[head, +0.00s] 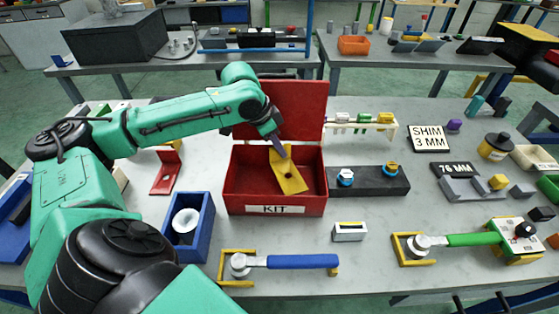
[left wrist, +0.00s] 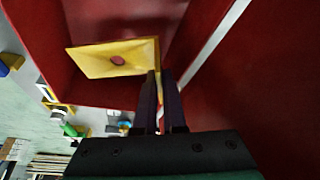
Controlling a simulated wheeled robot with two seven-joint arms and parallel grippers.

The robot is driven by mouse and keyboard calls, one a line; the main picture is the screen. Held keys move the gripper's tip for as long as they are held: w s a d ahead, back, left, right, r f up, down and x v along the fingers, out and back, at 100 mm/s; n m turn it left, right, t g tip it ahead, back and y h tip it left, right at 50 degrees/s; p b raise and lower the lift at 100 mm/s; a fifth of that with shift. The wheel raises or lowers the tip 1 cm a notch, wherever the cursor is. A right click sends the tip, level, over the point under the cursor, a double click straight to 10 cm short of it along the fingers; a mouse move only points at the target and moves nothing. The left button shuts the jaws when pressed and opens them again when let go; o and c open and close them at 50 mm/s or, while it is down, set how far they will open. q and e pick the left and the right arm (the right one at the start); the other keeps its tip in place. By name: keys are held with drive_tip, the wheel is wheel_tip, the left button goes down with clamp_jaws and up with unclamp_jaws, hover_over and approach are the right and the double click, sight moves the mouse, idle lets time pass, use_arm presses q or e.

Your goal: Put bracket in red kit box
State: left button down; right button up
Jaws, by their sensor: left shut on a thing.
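The yellow bracket (head: 289,179) is an angled plate with a hole. My left gripper (head: 281,150) is shut on its upright edge and holds it tilted inside the opening of the red kit box (head: 237,205). The box lid stands open at the back and a "KIT" label is on its front. In the left wrist view, the fingers (left wrist: 161,88) pinch one flange of the bracket (left wrist: 90,64), and the plate with the hole faces the camera, with red box walls around. I cannot tell whether the bracket touches the box floor. My right gripper is not in view.
A red bracket (head: 165,177) and a blue bin (head: 190,240) with a white round piece stand left of the box. A blue-handled tool (head: 300,261) lies in front. Bare table shows between them.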

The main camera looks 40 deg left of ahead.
sight(280, 161)
use_arm(q)
wheel_tip(280, 161, down, 4)
drive_tip(key=shift+s+d+r, duration=0.1)
drive_tip(key=shift+s, duration=0.05)
drive_tip(key=shift+f, duration=0.35)
drive_tip(key=c, duration=1.3)
unclamp_jaws()
drive_tip(key=shift+r, duration=0.1)
drive_tip(key=v, duration=1.2)
drive_tip(key=shift+b, duration=0.35)
